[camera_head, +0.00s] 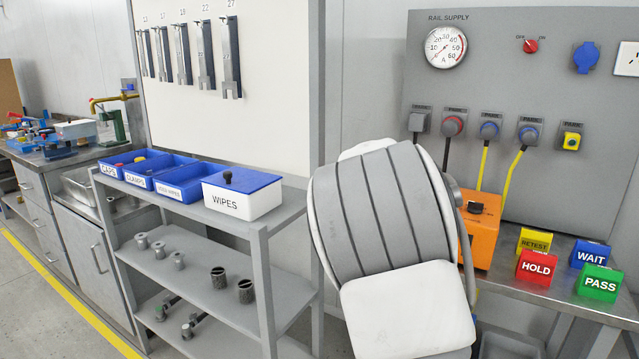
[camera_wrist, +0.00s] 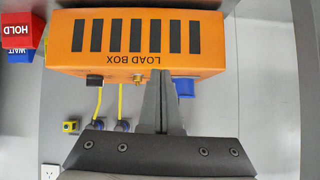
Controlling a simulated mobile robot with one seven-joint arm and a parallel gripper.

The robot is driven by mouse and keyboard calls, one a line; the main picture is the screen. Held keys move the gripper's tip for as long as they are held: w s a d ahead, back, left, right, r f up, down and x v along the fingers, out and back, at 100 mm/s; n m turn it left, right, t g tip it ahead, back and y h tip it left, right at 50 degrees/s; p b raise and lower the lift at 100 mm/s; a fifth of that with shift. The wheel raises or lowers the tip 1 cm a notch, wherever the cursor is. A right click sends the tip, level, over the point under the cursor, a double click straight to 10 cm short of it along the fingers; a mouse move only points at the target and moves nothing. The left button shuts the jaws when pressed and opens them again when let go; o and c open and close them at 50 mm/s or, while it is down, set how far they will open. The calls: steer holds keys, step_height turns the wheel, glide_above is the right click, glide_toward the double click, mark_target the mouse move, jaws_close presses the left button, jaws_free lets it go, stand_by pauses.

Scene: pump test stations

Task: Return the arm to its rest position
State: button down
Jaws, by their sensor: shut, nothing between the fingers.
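My arm fills the lower middle of the head view, its grey and white links folded in front of the orange load box. My gripper shows only in the wrist view (camera_wrist: 164,80), where its two fingers are together with nothing between them. The fingertips overlap the edge of the orange load box (camera_wrist: 205,30) in that view; I cannot tell whether they touch it. The load box (camera_head: 481,225) is partly hidden behind my arm in the head view. The gripper itself is hidden in the head view.
Red HOLD (camera_head: 537,267), yellow RETEST (camera_head: 534,240), blue WAIT (camera_head: 590,254) and green PASS (camera_head: 600,283) blocks sit right of the load box. A panel with a gauge (camera_head: 445,47) and cables stands behind. A shelf with blue bins and a WIPES box (camera_head: 242,200) stands left.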

steer(key=s+a+f+n+g+y, duration=0.1)
steer(key=s+a+n+g+y, duration=0.25)
steer(key=s, duration=1.75)
steer(key=s+a+n+y, duration=0.35)
steer(key=s+a, duration=0.35)
steer(key=s, duration=1.5)
step_height(320, 180, up, 21)
steer(key=h+p, duration=0.1)
steer(key=p, duration=2)
steer(key=shift+w+d+n, duration=0.2)
steer(key=shift+w+n, duration=0.1)
steer(key=shift+w, duration=0.05)
